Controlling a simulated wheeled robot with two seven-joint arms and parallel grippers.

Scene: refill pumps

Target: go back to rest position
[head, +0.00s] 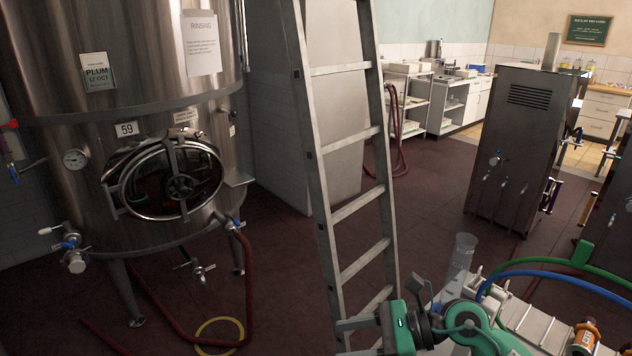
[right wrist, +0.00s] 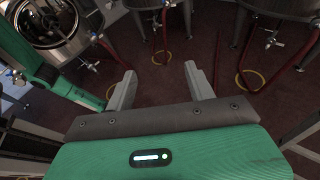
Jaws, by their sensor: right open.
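My right gripper (head: 343,338) shows at the bottom of the head view, in front of the foot of the ladder, with its green and grey arm coming in from the lower right. The right wrist view shows the same gripper (right wrist: 160,72) with its two grey fingers spread wide and nothing between them. Beyond the fingers is the dark red floor. My left gripper is not in view.
A metal ladder (head: 335,197) stands mid-picture, close to my right gripper. A steel tank (head: 60,205) with a round hatch stands left. A clear cylinder (head: 461,258) and an orange-brown bottle (head: 584,338) are lower right. Red hoses (right wrist: 168,32) lie beyond the fingers.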

